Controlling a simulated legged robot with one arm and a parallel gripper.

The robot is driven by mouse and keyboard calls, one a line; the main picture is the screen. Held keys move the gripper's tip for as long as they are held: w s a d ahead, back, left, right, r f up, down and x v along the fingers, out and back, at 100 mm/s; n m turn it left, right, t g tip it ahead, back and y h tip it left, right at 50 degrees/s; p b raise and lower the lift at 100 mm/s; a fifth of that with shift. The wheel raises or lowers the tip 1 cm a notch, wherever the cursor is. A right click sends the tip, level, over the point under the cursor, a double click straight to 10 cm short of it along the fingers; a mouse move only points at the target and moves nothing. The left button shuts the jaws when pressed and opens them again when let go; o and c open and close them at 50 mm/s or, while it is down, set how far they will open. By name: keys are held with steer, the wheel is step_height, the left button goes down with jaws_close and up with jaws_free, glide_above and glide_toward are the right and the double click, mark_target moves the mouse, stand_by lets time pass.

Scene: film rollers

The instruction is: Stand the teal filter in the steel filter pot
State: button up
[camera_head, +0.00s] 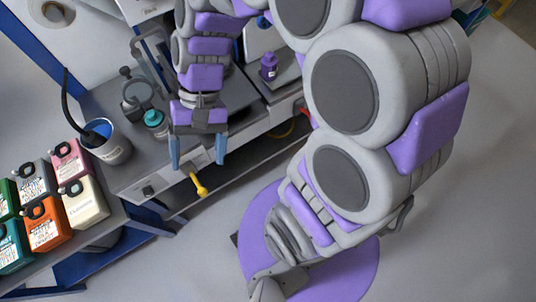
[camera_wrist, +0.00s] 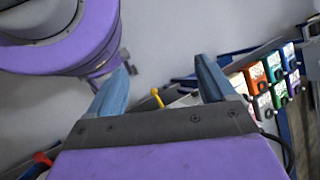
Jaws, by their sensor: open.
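My gripper (camera_head: 197,158) is open in front of the grey bench, its blue fingers apart with nothing held between them. It also shows open in the wrist view (camera_wrist: 161,70). A small teal-topped container (camera_head: 155,121) with a pale label stands on the bench just left of my gripper; I cannot tell whether it is the teal filter. A grey metal pot (camera_head: 116,153) with a blue inside stands farther left, with a black curved tube rising from it. It may be the steel filter pot. Neither shows clearly in the wrist view.
Several coloured containers, including an orange one (camera_head: 45,224) and a cream one (camera_head: 82,203), stand at the left. A yellow-ended handle (camera_head: 201,190) juts from the bench front. A purple bottle (camera_head: 268,68) stands farther back. Floor at the right is clear.

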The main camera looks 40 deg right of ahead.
steer(key=s+d+n+t+h, duration=0.2)
steer(key=s+d+h, duration=0.3)
steer(key=s+d, duration=0.4)
steer(key=shift+s+d+r+t+h, duration=0.2)
steer(key=shift+s+d+t+h, duration=0.1)
steer(key=shift+d+t, duration=0.4)
steer(key=shift+w, duration=0.1)
stand_by(0.4)
